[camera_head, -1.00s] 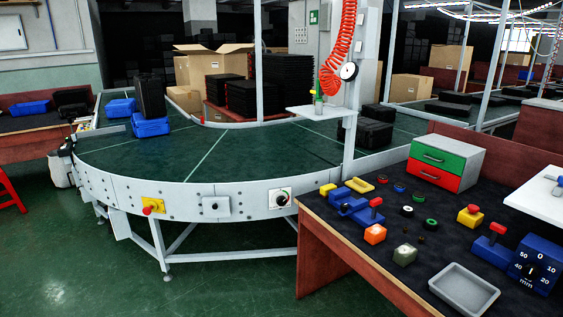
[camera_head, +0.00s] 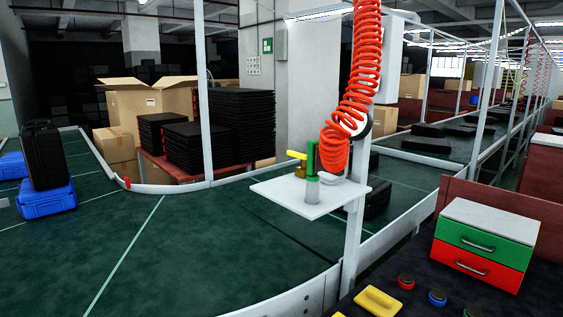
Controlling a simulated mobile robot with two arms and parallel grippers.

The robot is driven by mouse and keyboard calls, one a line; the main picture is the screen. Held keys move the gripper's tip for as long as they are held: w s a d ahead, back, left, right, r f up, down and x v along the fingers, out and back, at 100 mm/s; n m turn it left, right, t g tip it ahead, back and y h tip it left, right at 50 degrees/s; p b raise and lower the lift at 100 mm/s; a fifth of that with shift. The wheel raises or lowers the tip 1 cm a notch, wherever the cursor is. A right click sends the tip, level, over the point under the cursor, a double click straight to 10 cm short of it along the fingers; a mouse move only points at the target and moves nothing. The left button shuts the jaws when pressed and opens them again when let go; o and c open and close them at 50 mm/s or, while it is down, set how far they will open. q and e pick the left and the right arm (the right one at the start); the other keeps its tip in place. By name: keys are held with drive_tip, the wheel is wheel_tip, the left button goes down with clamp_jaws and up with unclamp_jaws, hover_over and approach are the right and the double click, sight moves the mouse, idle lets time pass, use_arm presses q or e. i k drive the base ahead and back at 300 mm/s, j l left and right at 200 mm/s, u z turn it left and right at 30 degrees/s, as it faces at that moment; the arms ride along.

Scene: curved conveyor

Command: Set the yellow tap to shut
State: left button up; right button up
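The yellow tap (camera_head: 297,155) is a small yellow lever on a brass-coloured body. It sits at the left of a green and grey upright fitting (camera_head: 312,172) above a small white shelf (camera_head: 310,196). The shelf is fixed to a pale post beside the conveyor. The lever looks roughly level and points left; whether that is open or shut is too small to tell. Neither of my grippers is in view.
The curved green conveyor (camera_head: 190,245) lies below and left of the shelf. A red coiled hose (camera_head: 358,85) hangs just right of the tap, by a round gauge. At the lower right stands a green and red drawer box (camera_head: 484,245) on the dark workbench. Blue cases (camera_head: 46,199) are at left.

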sight(304, 157)
drive_tip(key=i+j+z, duration=0.15)
drive_tip(key=i, duration=0.75)
